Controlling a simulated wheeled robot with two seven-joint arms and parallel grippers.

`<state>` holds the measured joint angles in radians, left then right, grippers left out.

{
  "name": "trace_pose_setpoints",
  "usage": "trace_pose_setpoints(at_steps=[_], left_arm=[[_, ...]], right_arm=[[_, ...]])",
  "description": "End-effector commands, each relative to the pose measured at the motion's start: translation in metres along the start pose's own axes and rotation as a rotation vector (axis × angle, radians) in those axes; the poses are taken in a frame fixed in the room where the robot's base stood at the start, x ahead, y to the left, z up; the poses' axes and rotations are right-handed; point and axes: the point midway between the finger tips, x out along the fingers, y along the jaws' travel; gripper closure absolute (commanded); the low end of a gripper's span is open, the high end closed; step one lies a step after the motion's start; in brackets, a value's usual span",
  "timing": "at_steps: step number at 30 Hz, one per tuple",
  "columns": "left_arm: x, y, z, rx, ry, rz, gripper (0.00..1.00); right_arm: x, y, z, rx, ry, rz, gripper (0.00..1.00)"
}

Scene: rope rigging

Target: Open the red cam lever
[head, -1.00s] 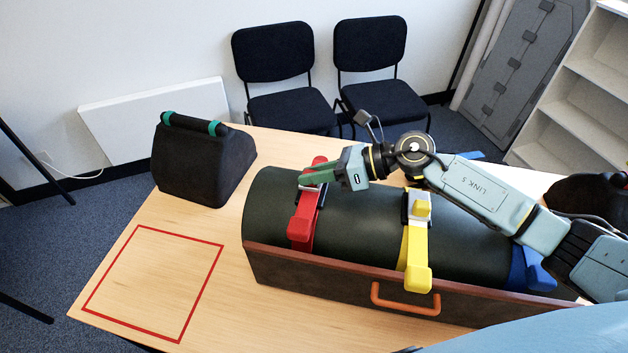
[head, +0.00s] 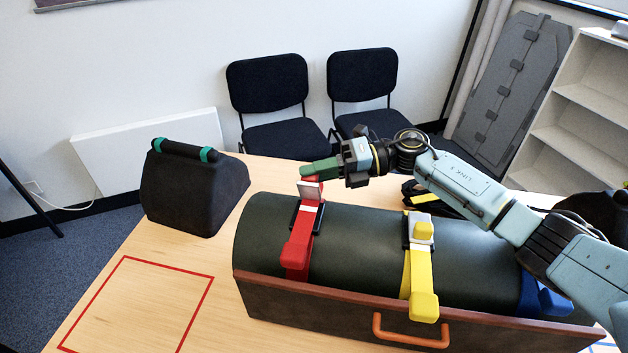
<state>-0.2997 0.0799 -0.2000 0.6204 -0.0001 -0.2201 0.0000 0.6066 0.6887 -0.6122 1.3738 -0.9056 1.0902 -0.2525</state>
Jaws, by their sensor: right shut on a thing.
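The red cam lever (head: 309,189) stands raised from its buckle on the red strap (head: 298,244), which runs over the left part of the dark green roll (head: 355,240). My right gripper (head: 308,172) is at the top of the lever, above the roll, and is shut on it. The fingers hide part of the lever's upper end. My left gripper is not in view.
A yellow strap with its buckle (head: 422,231) and a blue strap (head: 543,297) cross the roll farther right. The roll lies in a trough with an orange handle (head: 410,331). A black bag (head: 193,187) stands at the left. The red outlined square (head: 120,256) is empty.

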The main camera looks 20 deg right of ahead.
Motion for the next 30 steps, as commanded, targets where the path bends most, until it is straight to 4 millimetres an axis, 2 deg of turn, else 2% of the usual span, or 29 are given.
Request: trace_pose_setpoints(at_steps=[21,22,26,30], left_arm=[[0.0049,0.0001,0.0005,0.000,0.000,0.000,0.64],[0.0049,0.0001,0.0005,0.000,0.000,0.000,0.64],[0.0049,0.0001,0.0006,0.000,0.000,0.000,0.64],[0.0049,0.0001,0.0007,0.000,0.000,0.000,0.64]], right_arm=[[-0.0016,-0.0022,0.0036,0.070,0.000,0.028,1.00],[-0.0015,-0.0022,0.0036,0.070,0.000,0.028,0.74],[-0.0016,-0.0023,0.0036,0.068,0.000,0.028,0.57],[-0.0015,-0.0023,0.0037,0.067,0.000,0.027,0.56]])
